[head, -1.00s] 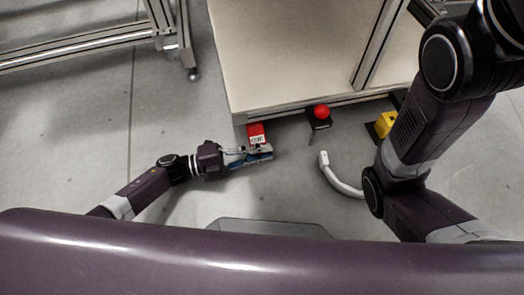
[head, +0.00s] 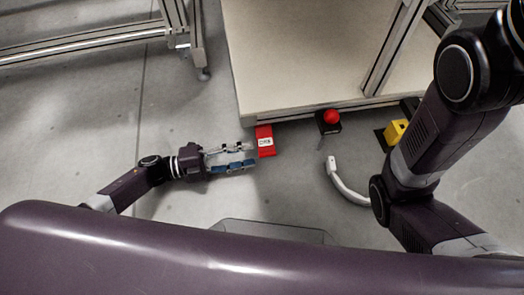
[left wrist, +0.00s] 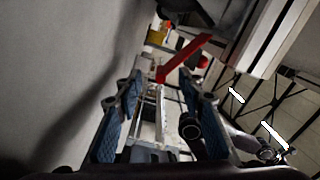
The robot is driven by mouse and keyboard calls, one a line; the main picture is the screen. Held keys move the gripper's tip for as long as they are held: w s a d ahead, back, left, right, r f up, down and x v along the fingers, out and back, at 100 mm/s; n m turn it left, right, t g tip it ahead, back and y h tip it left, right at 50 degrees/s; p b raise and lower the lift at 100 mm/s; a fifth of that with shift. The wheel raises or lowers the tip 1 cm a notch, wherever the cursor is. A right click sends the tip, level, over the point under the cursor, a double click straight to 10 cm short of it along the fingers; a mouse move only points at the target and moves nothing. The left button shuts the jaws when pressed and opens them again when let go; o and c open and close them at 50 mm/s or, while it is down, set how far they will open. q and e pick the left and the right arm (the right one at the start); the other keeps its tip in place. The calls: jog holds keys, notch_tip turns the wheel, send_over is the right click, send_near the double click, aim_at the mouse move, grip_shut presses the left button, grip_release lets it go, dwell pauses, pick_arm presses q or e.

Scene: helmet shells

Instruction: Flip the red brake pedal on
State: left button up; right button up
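The red brake pedal (head: 265,140) has a white label and is at the front edge of the pale table, low by the floor. It also shows in the left wrist view (left wrist: 184,58) as a slanted red bar beyond the fingers. I cannot tell its exact tilt. My left gripper (head: 248,156) is just left of the pedal's near end, fingers pointing right. It is open and empty, and its two blue-padded fingers stand apart in the left wrist view (left wrist: 161,82). Contact with the pedal is not clear.
A red ball knob (head: 331,116) on a black base is right of the pedal. A yellow block (head: 396,131) is farther right. The pale table (head: 300,60) stands behind them. A metal frame (head: 80,45) is at the far left. The floor left of the gripper is clear.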

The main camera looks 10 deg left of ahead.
pick_arm(q)
jog(key=v, duration=0.5)
jog(key=shift+r, duration=0.1)
dwell(0.4)
